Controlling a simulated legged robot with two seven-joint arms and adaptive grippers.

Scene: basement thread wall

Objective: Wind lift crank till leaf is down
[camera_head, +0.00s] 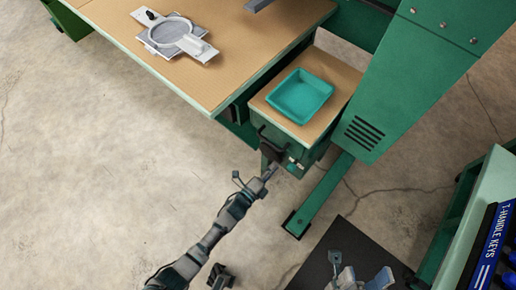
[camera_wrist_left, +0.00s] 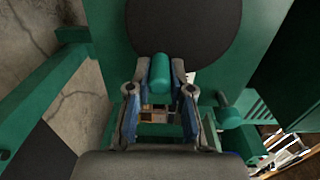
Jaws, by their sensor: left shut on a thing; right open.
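The leaf (camera_head: 341,77) is a small wood-topped green shelf beside the workbench, with a teal tray (camera_head: 300,96) on it. My left gripper (camera_head: 268,174) is at the leaf's front end, by the dark crank parts (camera_head: 270,152). In the left wrist view its fingers (camera_wrist_left: 160,92) are shut around a green cylindrical crank grip (camera_wrist_left: 160,70), in front of a dark round disc (camera_wrist_left: 182,28). My right gripper (camera_head: 362,279) is open and empty at the bottom edge, over a dark mat. The crank's arm is mostly hidden.
The workbench (camera_head: 225,75) carries a grey-white fixture (camera_head: 174,36). A green post (camera_head: 392,100) and foot bar (camera_head: 318,197) stand right of the leaf. A dark mat (camera_head: 318,264) lies on the floor. A T-handle key rack (camera_head: 490,248) is at right. The left floor is clear.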

